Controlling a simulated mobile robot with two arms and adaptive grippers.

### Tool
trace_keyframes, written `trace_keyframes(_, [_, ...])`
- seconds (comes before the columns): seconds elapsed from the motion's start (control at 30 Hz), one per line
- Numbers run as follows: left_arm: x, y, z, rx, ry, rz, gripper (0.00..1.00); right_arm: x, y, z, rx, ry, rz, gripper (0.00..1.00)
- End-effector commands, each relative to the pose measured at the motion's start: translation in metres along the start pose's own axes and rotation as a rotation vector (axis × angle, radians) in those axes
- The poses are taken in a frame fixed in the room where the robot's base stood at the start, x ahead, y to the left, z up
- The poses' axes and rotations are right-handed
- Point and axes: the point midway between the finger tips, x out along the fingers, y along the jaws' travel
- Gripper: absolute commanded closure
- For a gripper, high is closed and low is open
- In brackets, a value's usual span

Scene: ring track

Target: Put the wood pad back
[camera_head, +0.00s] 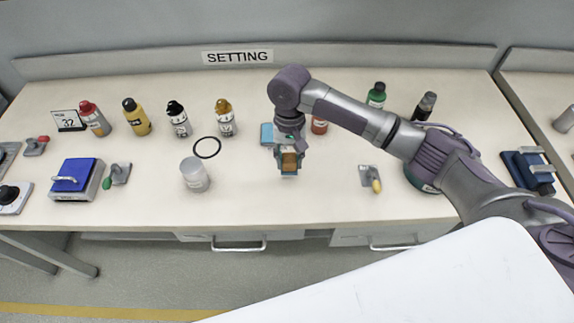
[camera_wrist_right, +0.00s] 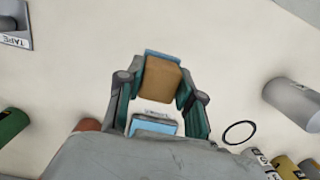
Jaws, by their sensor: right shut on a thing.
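The wood pad is a brown block with a light blue layer on one side. It shows in the head view (camera_head: 290,162) and in the right wrist view (camera_wrist_right: 160,82). My right gripper (camera_head: 289,152) is shut on it, with one finger on each side, over the middle of the desk. The gap below the pad is hard to judge. A light blue rectangular piece (camera_head: 267,133) lies on the desk just behind and left of the gripper; it also shows between the fingers in the wrist view (camera_wrist_right: 152,126), partly hidden. My left gripper is not in view.
A frosted cup (camera_head: 195,176) and black ring (camera_head: 207,148) are to the left. Several bottles line the back; a red-brown one (camera_head: 319,126) stands close to my right arm. A grey tool with a yellow end (camera_head: 371,179) lies right. The front middle desk is clear.

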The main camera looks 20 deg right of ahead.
Motion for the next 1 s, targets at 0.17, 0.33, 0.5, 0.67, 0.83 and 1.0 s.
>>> trace_keyframes(0.17, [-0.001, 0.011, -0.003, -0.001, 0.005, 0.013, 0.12, 0.007, -0.006, -0.008, 0.000, 0.000, 0.002, 0.96])
trace_keyframes(0.33, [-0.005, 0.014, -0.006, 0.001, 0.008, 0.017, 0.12, 0.030, -0.005, -0.011, 0.001, -0.001, 0.003, 0.96])
trace_keyframes(0.5, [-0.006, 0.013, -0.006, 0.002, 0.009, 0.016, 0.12, 0.044, -0.006, -0.012, -0.002, 0.001, 0.000, 0.96])
trace_keyframes(0.67, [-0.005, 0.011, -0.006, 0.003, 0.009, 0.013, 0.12, 0.045, -0.006, -0.012, -0.002, 0.002, 0.000, 0.96])
trace_keyframes(0.83, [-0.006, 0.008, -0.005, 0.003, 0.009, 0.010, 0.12, 0.047, -0.006, -0.012, -0.001, 0.000, 0.001, 0.96])
trace_keyframes(1.0, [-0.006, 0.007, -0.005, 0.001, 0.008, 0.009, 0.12, 0.047, -0.006, -0.013, -0.001, 0.001, 0.001, 0.39])
